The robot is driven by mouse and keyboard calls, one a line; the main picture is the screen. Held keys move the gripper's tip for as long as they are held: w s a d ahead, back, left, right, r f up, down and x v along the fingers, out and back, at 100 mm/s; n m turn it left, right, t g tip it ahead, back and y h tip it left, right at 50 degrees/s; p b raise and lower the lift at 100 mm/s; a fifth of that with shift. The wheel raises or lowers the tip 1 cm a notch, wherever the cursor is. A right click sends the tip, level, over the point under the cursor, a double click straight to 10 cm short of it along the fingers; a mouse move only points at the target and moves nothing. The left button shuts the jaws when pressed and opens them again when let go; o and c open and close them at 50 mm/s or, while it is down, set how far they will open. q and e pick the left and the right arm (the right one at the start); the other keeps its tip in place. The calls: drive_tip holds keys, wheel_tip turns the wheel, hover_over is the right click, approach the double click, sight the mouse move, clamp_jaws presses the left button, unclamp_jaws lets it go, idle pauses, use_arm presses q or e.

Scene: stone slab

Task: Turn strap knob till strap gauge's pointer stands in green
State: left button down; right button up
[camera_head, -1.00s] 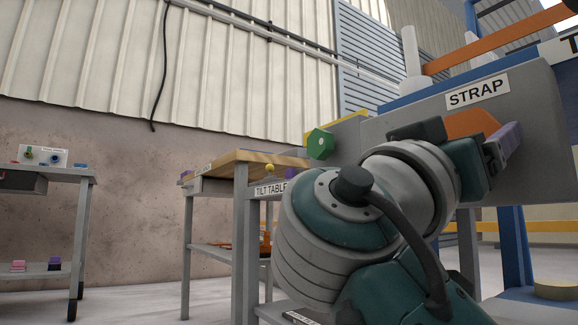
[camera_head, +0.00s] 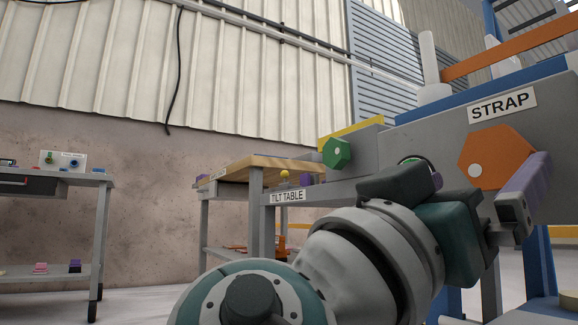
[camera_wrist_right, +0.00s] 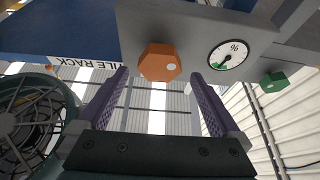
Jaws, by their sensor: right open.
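The strap knob (camera_head: 496,157) is an orange hexagon with a pale dot, below the STRAP label (camera_head: 502,105) on a grey panel. The wrist view shows the knob (camera_wrist_right: 160,63) just beyond and between my open fingers, apparently not gripped. My right gripper (camera_head: 484,188) has purple fingers, spread wide and empty; it also shows in the wrist view (camera_wrist_right: 158,78). The strap gauge (camera_wrist_right: 230,54) is a white dial with a % sign and a small green arc at its lower left. Its dark pointer is too small to read surely. In the head view my gripper mostly hides the gauge (camera_head: 415,162). My left gripper is out of view.
A green hexagonal knob (camera_head: 336,153) sits on the panel's left part, beyond the gauge. A wooden-topped tilt table (camera_head: 262,163) stands behind at left. A grey bench (camera_head: 60,178) is at far left. A blue beam (camera_head: 480,90) runs above the panel.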

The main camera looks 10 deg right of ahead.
drive_tip(key=v, duration=0.4)
drive_tip(key=shift+p, duration=0.35)
drive_tip(key=s+d+f+n+g+y, duration=0.1)
drive_tip(key=d+f+n+y, duration=0.25)
drive_tip(key=f, duration=0.45)
drive_tip(key=s+d+f+n+g+y, duration=0.15)
drive_tip(key=f+y, duration=0.25)
drive_tip(key=f, duration=0.4)
drive_tip(key=s+d+f+n+y, duration=0.1)
drive_tip(key=d+f+n+y, duration=0.25)
drive_tip(key=f, duration=0.55)
drive_tip(key=s+a+f+n+g+y, duration=0.1)
drive_tip(key=s+a+f+n+y, duration=0.3)
drive_tip(key=s, duration=0.3)
drive_tip(key=s+a+f+n+g+y, duration=0.1)
drive_tip(key=s+f+n+g+y, duration=0.1)
drive_tip(key=s+f+y, duration=0.3)
wheel_tip(320, 180, up, 113)
drive_tip(key=s+a+p, duration=0.1)
drive_tip(key=p, duration=11)
drive_tip(key=shift+s+f+y, duration=0.15)
drive_tip(key=shift+s+y, duration=0.05)
drive_tip(key=shift+y, duration=0.2)
